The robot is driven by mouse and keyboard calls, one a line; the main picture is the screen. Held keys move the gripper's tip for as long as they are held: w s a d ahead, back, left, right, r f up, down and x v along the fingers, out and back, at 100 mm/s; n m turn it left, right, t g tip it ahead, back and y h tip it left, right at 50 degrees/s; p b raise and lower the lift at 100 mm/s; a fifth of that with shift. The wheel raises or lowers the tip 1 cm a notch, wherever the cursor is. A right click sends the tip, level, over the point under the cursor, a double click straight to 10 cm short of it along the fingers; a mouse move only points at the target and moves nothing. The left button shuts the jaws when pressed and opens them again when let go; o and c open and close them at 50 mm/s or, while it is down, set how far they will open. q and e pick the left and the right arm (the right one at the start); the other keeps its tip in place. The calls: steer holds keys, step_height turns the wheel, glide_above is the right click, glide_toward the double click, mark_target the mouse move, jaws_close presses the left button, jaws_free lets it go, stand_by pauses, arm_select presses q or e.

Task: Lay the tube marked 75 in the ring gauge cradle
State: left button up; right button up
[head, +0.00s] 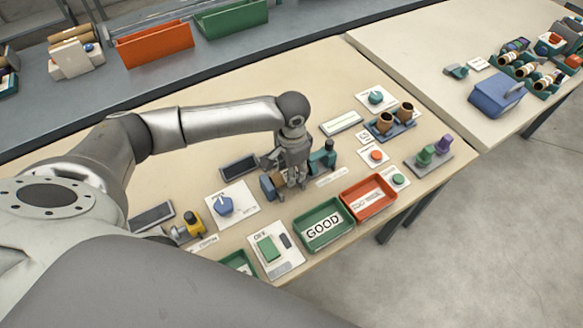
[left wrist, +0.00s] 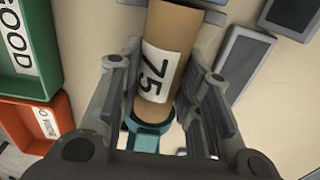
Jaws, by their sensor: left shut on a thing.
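The brown tube marked 75 (left wrist: 163,62) lies between the two fingers of my left gripper (left wrist: 165,100), which is shut on it. Its label faces the wrist camera. In the head view my left gripper (head: 292,181) points down over the ring gauge station, and only a bit of the tube (head: 279,178) shows. The teal ring gauge (left wrist: 148,133) is at the tube's near end in the wrist view. In the head view its teal part (head: 323,158) stands right of the gripper, with a blue-grey block (head: 268,187) to the left. I cannot tell whether the tube touches the cradle.
The green GOOD bin (head: 325,229) and a red bin (head: 369,198) stand just in front. A dark flat panel (head: 240,166) lies behind left, and a white card with a blue knob (head: 227,206) left. A tray with brown tubes (head: 391,121) is at the right.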

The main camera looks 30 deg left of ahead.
arm_select(q)
steer(key=shift+s+f, duration=0.3)
steer(key=shift+f, duration=0.15)
steer(key=o, duration=0.8)
steer(key=shift+f, duration=0.15)
steer(key=shift+w+f, duration=0.1)
steer(key=shift+w+r, duration=0.1)
steer(key=shift+r, duration=0.1)
steer(key=shift+r, duration=0.2)
step_height(320, 180, up, 13)
steer(key=b, duration=0.1)
steer(key=shift+b, duration=0.35)
